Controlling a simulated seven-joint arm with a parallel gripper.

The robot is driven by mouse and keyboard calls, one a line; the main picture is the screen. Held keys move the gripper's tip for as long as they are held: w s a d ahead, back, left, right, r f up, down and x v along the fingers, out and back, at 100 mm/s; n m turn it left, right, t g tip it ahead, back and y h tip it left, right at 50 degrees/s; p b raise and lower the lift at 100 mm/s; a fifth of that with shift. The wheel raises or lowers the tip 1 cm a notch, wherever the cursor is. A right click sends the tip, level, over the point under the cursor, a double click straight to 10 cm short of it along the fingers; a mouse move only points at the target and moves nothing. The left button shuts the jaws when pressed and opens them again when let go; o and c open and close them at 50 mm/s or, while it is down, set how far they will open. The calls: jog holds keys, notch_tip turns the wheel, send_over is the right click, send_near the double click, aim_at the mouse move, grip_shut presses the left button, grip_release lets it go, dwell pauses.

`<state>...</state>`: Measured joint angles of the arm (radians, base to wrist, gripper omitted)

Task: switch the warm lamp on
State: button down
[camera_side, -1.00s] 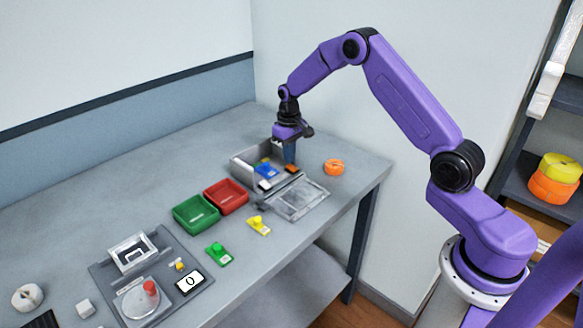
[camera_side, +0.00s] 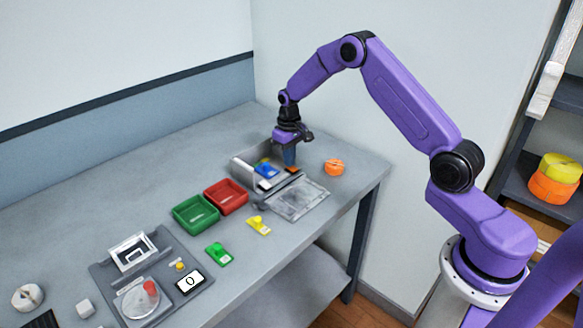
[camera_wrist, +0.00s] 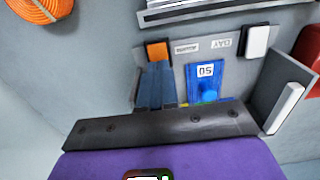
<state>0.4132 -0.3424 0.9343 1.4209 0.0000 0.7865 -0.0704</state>
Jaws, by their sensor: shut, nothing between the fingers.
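A grey open box (camera_side: 241,168) stands near the back right of the table. An orange block (camera_wrist: 158,50), possibly a switch, and a white block (camera_wrist: 257,41) sit on its edge panel, each beside a small label. The label by the white one seems to read DAY upside down; the one by the orange is too small to read surely. My gripper (camera_side: 289,163) is shut and empty over the box. Its blue fingers (camera_wrist: 157,68) end close to the orange block in the wrist view; contact cannot be told. No lit lamp is recognisable.
A blue piece marked 05 (camera_wrist: 206,80) lies in the box. A grey flap (camera_side: 297,199) lies in front. Red (camera_side: 226,197) and green (camera_side: 195,214) trays stand left, an orange coil (camera_side: 334,167) right.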

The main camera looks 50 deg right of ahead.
jog(key=shift+f, duration=0.3)
notch_tip(320, 180, up, 8)
dwell(0.9)
jog(key=s+a+r+n, duration=0.3)
jog(key=s+a+r, duration=0.1)
jog(key=s+a, duration=0.45)
jog(key=s+a+r+n, duration=0.3)
jog(key=s+a+r, duration=0.2)
jog(key=s+a, duration=0.35)
jog(key=s+d+n, duration=0.3)
jog(key=s+n, duration=0.3)
jog(key=s, duration=1.8)
jog(key=shift+s+r+n, duration=0.2)
jog(key=shift+s+n, duration=0.1)
jog(key=shift+s, duration=0.05)
